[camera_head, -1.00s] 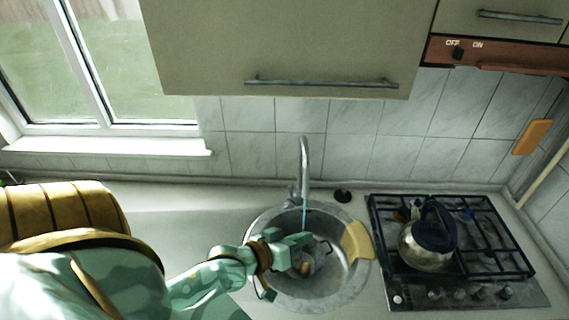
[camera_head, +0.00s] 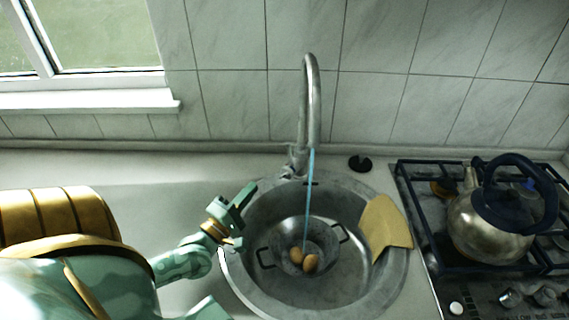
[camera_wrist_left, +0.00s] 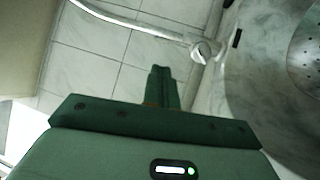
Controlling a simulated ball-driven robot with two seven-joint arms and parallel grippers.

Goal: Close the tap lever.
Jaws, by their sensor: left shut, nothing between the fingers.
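The tap (camera_head: 313,105) is a tall curved metal spout behind the sink, and a thin blue stream of water (camera_head: 310,200) runs from it. Its small lever (camera_head: 291,165) is low on the left of the tap's base. My left gripper (camera_head: 247,192) is shut and empty over the sink's left rim, left of and nearer than the lever, apart from it. In the left wrist view the shut fingers (camera_wrist_left: 161,84) point toward the back wall, with the tap (camera_wrist_left: 203,50) up and to the right of them. My right gripper is not in view.
The round metal sink (camera_head: 378,285) holds a two-handled pot (camera_head: 310,232) with brown egg-like things in it. A yellow cloth (camera_head: 386,228) hangs over the sink's right rim. A black plug (camera_head: 360,163) lies behind. A kettle (camera_head: 487,228) stands on the hob. The counter left is clear.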

